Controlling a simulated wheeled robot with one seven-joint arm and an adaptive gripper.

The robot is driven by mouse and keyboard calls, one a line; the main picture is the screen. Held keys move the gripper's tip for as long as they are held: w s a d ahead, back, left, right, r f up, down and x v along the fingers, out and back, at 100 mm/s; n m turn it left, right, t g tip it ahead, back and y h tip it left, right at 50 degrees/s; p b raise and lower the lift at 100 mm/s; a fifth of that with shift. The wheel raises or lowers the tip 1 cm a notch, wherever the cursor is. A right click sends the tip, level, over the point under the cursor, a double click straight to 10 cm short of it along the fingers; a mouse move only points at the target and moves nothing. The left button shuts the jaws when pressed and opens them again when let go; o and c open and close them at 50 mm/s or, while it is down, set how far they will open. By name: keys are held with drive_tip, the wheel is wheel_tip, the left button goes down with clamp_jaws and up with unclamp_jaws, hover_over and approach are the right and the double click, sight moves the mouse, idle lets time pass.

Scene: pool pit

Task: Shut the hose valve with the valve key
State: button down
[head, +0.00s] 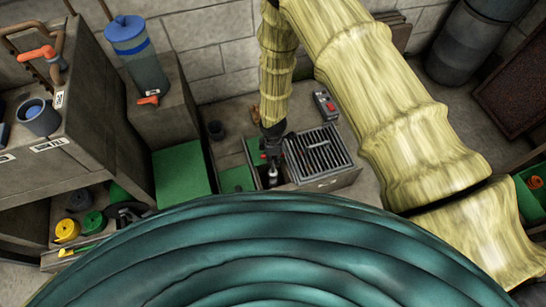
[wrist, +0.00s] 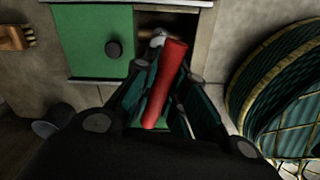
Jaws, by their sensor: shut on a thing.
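My gripper (head: 272,140) points down over the open part of a low box with a slatted grate. In the wrist view its dark fingers (wrist: 165,110) are shut around a red bar, which looks like the valve key (wrist: 167,75). The bar slants up and right from between the fingers. A small grey rounded piece (wrist: 158,37) shows by its far end, at a dark opening; I cannot tell whether they touch. In the head view the key is mostly hidden by my gripper. Which fitting is the hose valve is unclear; an orange-handled tap (head: 148,100) sits below a blue-lidded canister.
The slatted grate (head: 318,152) lies right of my gripper. A green panel with a black knob (wrist: 113,48) is beside the opening. A teal ribbed round object (wrist: 290,90) stands close at right. Another orange handle (head: 38,52) is on the left cabinet. A grey-red box (head: 325,103) lies behind.

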drive_tip(key=shift+r+p, duration=2.3)
drive_tip(key=shift+r, duration=1.2)
